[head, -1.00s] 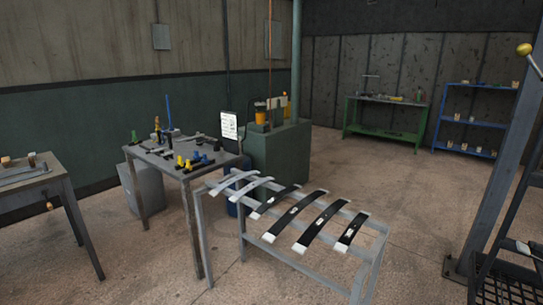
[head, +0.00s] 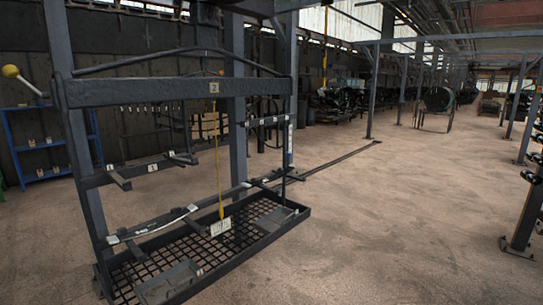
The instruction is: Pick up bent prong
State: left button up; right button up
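A dark metal rack (head: 170,90) stands at the left, with a plate marked 2 on its top beam. Short prongs stick out from its middle bar, one at the left (head: 120,182) and one further right (head: 183,158). I cannot tell which prong, if any, is bent. A pale, slightly curved strip (head: 165,221) lies along the lower bar. A yellow line (head: 217,165) hangs from the top beam with a white tag (head: 220,227) at its end. Neither of my grippers is in view.
A mesh tray (head: 180,252) with a raised rim forms the rack's base. A blue shelf (head: 45,145) stands behind at the left. Posts and another dark stand (head: 525,210) are at the right. The concrete floor (head: 390,210) between is open.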

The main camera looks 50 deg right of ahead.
aim_at(171, 154)
jog(key=z, duration=2.2)
jog(key=i, duration=3.75)
jog(key=u, duration=2.65)
